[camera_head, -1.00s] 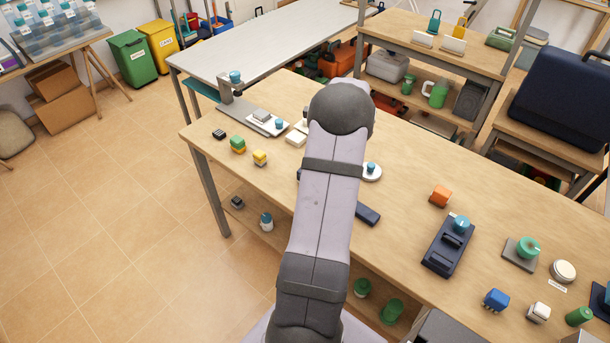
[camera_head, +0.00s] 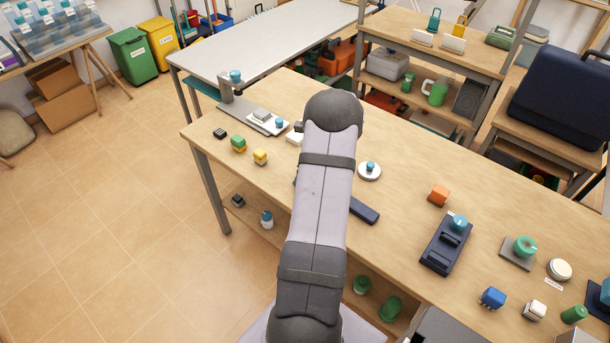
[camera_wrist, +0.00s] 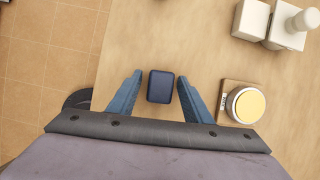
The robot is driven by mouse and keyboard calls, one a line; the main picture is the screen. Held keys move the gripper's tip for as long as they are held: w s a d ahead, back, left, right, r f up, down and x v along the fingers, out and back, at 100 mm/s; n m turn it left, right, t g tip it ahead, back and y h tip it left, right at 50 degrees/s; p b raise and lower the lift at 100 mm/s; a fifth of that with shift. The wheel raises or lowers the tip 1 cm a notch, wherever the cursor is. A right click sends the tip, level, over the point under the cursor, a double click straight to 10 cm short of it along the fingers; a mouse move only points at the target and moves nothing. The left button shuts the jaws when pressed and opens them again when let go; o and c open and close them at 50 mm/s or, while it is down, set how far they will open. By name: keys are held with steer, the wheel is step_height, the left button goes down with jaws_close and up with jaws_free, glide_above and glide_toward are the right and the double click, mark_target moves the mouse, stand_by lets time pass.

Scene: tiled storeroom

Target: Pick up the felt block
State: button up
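A small dark navy block with rounded corners (camera_wrist: 160,87), which looks like the felt block, lies on the wooden table in the wrist view. My gripper (camera_wrist: 160,84) is open, with one blue finger on each side of the block. A narrow gap shows on both sides, wider at the left finger. I cannot tell how high the fingertips are above the table.
In the wrist view a cream-topped round piece on a wooden base (camera_wrist: 225,88) stands close to the right finger. White blocks (camera_wrist: 252,19) stand at upper right. The table edge is at left. In the head view a long dark bar (camera_head: 363,211) lies right of my arm.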

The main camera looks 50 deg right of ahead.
steer(key=c, duration=0.9)
step_height(320, 180, up, 10)
steer(key=shift+r+b, duration=0.1)
steer(key=shift+b, duration=0.5)
steer(key=shift+o, duration=0.5)
